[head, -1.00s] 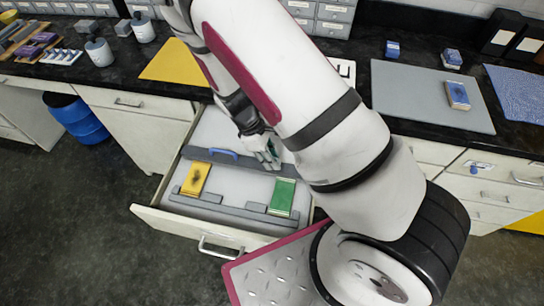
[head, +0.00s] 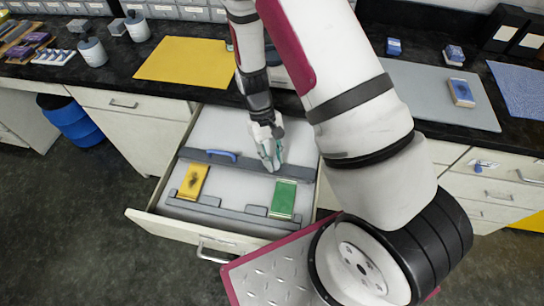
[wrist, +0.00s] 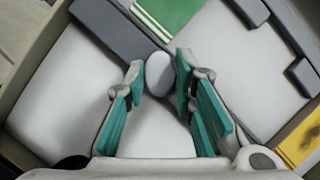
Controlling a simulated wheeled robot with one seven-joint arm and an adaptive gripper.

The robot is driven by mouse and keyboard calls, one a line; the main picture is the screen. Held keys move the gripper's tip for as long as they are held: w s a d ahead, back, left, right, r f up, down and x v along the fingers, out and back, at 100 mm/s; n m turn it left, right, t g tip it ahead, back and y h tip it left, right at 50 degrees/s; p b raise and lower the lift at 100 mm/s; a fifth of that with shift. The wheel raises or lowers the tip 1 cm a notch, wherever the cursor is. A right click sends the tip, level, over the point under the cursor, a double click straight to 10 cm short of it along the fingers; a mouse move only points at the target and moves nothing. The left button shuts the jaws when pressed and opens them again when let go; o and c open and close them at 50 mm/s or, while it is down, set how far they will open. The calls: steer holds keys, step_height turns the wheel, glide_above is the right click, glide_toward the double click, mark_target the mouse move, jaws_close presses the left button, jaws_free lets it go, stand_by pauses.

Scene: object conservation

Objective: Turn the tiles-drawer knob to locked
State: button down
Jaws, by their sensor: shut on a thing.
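An open drawer (head: 225,129) holds a yellow tile (head: 193,182) and a green tile (head: 284,200), which also shows in the wrist view (wrist: 168,14). A dark grey bar with a blue handle (head: 222,154) crosses it. My gripper (head: 271,166) is low over the drawer, by the bar. In the wrist view its teal-padded fingertips (wrist: 160,78) are shut on a pale rounded thing (wrist: 159,72); I cannot tell whether it is fixed to the bar. A blue knob (head: 480,166) is on the closed drawer front at the right, away from my gripper. I cannot tell its setting.
The black counter carries a yellow mat (head: 181,60), a grey mat (head: 425,95) with a blue-and-tan block (head: 461,92), and a blue mat (head: 520,88). A blue barrel (head: 72,122) stands under the counter at the left. The floor in front is clear at the left.

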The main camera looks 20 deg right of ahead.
steer(key=m+y, duration=0.1)
steer(key=m, duration=0.3)
steer(key=shift+d+m+y, duration=0.15)
steer(key=shift+m+y, duration=0.15)
steer(key=shift+y, duration=0.1)
steer(key=shift+m+t+y, duration=0.4)
steer(key=shift+m+y, duration=0.3)
steer(key=shift+m, duration=1.2)
steer(key=shift+s, duration=0.1)
steer(key=c, duration=1.4)
jaws_free()
steer(key=shift+o, duration=0.2)
steer(key=v, duration=1.2)
steer(key=shift+s+d, duration=0.1)
